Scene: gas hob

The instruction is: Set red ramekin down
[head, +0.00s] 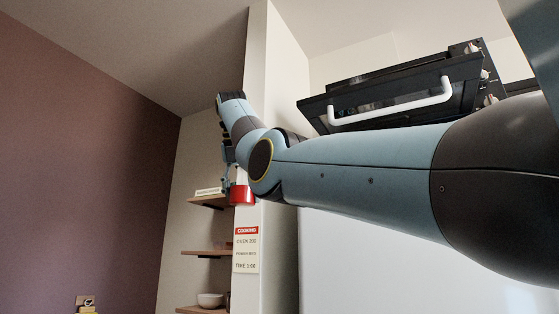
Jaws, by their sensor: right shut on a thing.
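The red ramekin (241,194) hangs at the lower end of my right arm, in front of the pale wall edge and beside the shelves. My right gripper (229,180) is shut on it. The gripper is small and partly hidden behind my own arm, so its fingers do not show clearly. Nothing visible supports the ramekin from below. My left gripper is not in the head view.
Wooden shelves (206,252) stand behind to the left, with a white bowl (210,300) on the lowest. A cooking sign (246,250) hangs below the ramekin. A black oven-like unit with a white handle (390,108) is at upper right.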

